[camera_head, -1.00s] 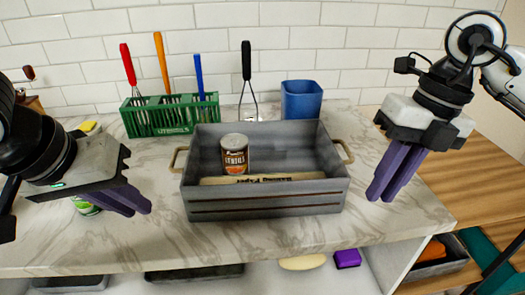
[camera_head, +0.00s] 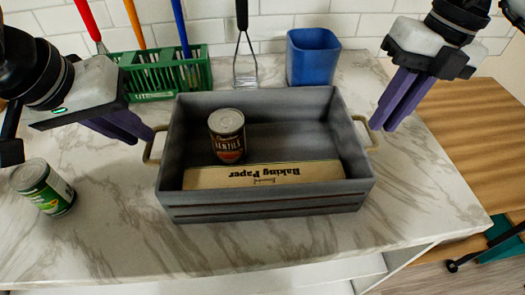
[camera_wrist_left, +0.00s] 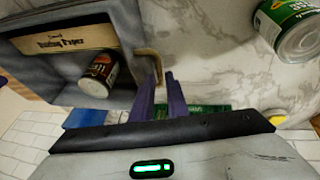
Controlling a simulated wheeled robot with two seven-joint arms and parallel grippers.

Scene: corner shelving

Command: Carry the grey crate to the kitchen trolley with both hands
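The grey crate (camera_head: 265,208) stands on the marble counter with a beige handle at each end. A lentils can (camera_head: 227,140) and a baking paper box (camera_head: 265,175) are inside it. My left gripper (camera_head: 148,136) is open, its purple fingertips at the left handle (camera_head: 148,152). In the left wrist view the slightly parted fingers (camera_wrist_left: 160,82) are right by that handle (camera_wrist_left: 152,66); I cannot tell if they touch. My right gripper (camera_head: 380,126) looks open, its fingertips close beside the right handle (camera_head: 369,144). A wooden-topped trolley (camera_head: 470,135) stands at the right.
A green-labelled can (camera_head: 43,187) stands left of the crate.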

